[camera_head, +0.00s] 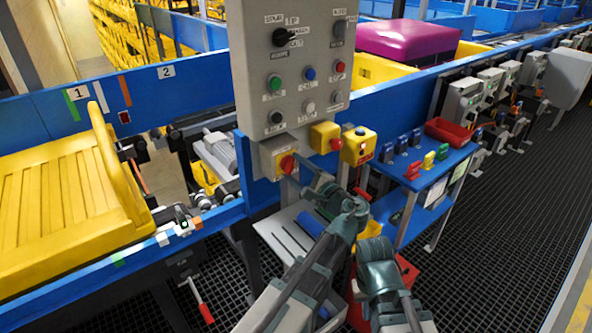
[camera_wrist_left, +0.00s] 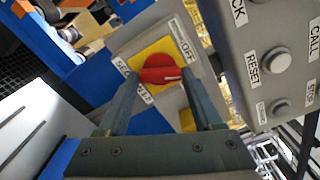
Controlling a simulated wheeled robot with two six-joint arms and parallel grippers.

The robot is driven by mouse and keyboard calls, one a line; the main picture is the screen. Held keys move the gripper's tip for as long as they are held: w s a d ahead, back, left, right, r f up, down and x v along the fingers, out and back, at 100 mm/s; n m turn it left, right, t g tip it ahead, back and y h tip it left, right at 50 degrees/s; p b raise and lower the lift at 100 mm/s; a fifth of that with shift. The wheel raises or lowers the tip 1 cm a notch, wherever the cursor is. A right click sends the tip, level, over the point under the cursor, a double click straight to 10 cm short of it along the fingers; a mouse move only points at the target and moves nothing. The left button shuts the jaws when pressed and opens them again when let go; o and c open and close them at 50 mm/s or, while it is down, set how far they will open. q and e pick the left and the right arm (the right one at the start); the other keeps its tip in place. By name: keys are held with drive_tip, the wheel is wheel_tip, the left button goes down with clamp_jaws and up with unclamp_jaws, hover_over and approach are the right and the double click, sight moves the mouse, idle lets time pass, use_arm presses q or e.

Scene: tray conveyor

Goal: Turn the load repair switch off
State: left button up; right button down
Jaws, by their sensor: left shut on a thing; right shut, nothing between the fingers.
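The red rotary switch (camera_head: 288,164) sits on a yellow plate on a grey box below the control panel. In the left wrist view its red knob (camera_wrist_left: 160,70) lies between my fingers. An OFF label (camera_wrist_left: 186,46) is at the plate's upper right; other labels are partly covered. A pale mark on the knob faces right in that view. My left gripper (camera_head: 299,176) is shut on the knob; it also shows in the left wrist view (camera_wrist_left: 163,82). My right gripper (camera_head: 375,252) is lower right, away from the switch; its fingers are hard to make out.
The grey control panel (camera_head: 293,75) with buttons and selectors stands above the switch. Two yellow boxes with red (camera_head: 325,137) and dark (camera_head: 358,146) buttons are close on the right. A yellow tray (camera_head: 62,205) lies left on the blue conveyor. A blue shelf (camera_head: 440,160) holds a red bin (camera_head: 447,131).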

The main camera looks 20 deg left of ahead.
use_arm(q)
drive_tip(key=n, duration=0.4)
drive_tip(key=shift+n, duration=0.7)
drive_tip(key=o, duration=1.4)
drive_tip(key=shift+c, duration=0.2)
drive_tip(key=shift+s, duration=0.1)
use_arm(e)
drive_tip(key=shift+d, duration=0.1)
